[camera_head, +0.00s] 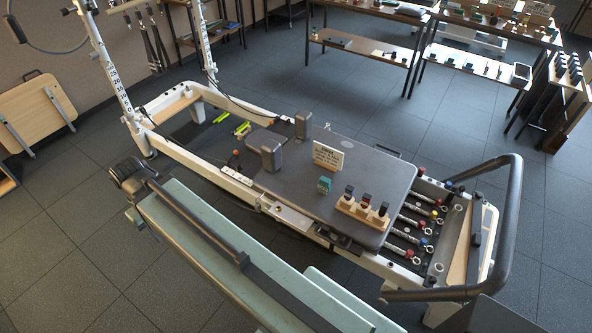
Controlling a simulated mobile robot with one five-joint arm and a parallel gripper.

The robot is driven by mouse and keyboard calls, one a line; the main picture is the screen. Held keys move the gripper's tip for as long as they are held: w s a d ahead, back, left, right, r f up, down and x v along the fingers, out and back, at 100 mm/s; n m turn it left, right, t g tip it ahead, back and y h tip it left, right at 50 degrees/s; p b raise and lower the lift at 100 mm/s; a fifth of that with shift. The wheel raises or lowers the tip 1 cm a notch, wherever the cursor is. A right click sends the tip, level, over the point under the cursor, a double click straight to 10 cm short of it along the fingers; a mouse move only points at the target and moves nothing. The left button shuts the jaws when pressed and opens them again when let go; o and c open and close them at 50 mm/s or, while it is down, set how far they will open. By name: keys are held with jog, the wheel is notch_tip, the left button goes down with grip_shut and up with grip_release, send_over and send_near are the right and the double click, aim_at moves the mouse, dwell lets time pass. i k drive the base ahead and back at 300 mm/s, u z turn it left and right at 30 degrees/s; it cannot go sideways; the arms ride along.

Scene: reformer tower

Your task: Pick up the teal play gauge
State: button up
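The teal play gauge (324,184) appears to be the small teal block standing on the dark carriage top (365,167) of the reformer. It is small in the picture, so its fine shape is hard to tell. It stands just left of a wooden rack (362,214) with several dark-topped pieces, and in front of a cream sign card (327,157). A gap separates it from both. I cannot make out my gripper in this view.
Two dark shoulder blocks (271,155) rise left of the gauge. A curved dark bar (509,215) stands at the reformer's right end. A pale green bench (200,225) with a dark rail (195,222) lies in front. Laden tables (370,45) stand behind, beyond open floor.

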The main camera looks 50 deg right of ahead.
aim_at(324, 185)
jog(key=i, duration=1.7)
jog(key=z, duration=1.7)
jog(key=i, duration=0.5)
jog(key=u, duration=0.05)
